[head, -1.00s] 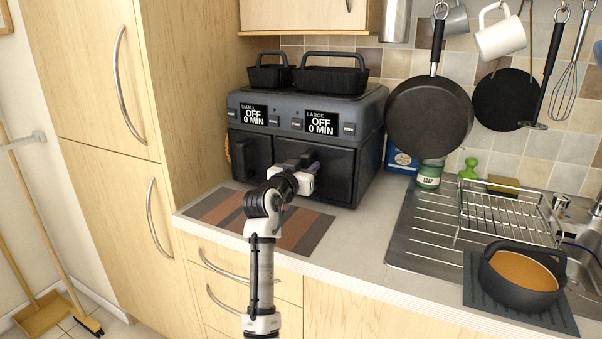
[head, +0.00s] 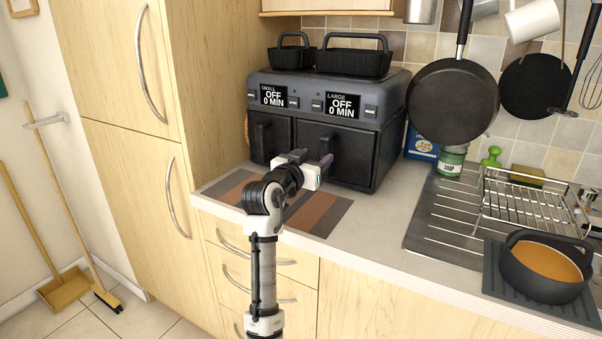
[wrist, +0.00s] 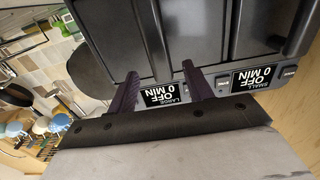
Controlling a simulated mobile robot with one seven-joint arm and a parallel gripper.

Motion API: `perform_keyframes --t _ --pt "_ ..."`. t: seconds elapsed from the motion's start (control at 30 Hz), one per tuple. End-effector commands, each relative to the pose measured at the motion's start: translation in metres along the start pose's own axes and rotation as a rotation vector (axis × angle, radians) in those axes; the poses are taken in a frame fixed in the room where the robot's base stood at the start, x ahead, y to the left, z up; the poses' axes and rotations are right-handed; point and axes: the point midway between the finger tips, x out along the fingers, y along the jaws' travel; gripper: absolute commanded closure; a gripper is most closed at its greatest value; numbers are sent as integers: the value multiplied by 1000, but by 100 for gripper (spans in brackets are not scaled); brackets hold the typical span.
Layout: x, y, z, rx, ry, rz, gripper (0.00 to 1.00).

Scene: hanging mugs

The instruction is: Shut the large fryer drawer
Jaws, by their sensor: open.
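The dark double fryer (head: 390,88) stands on the counter against the tiled wall. Its large drawer (head: 352,155) is on the right, under the display marked LARGE. The drawer front looks flush or nearly flush with the body; I cannot tell if a small gap remains. The small drawer (head: 280,135) beside it looks shut. My gripper (head: 313,158) is open and empty in front of the large drawer, its fingers pointing toward the fryer and partly covering the handle area. In the wrist view, upside down, both fingers (wrist: 160,90) show before the drawer fronts and displays.
A striped mat (head: 315,216) lies on the counter below my gripper. Two black baskets (head: 353,62) sit on the fryer. To the right are a hanging pan (head: 453,100), a dish rack (head: 530,205) and a pot (head: 545,270). A tall cupboard (head: 115,70) stands left.

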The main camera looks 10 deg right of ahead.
Motion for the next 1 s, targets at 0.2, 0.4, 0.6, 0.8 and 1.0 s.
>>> perform_keyframes --t 0.2,0.4,0.6,0.8,1.0 --pt "-49 0 2 2 2 -2 49" --pt "-72 0 1 0 0 -1 49" --pt "-78 0 0 0 0 1 49" --pt "-78 0 0 0 0 1 49" --pt "-106 -36 -21 1 97 -122 49"
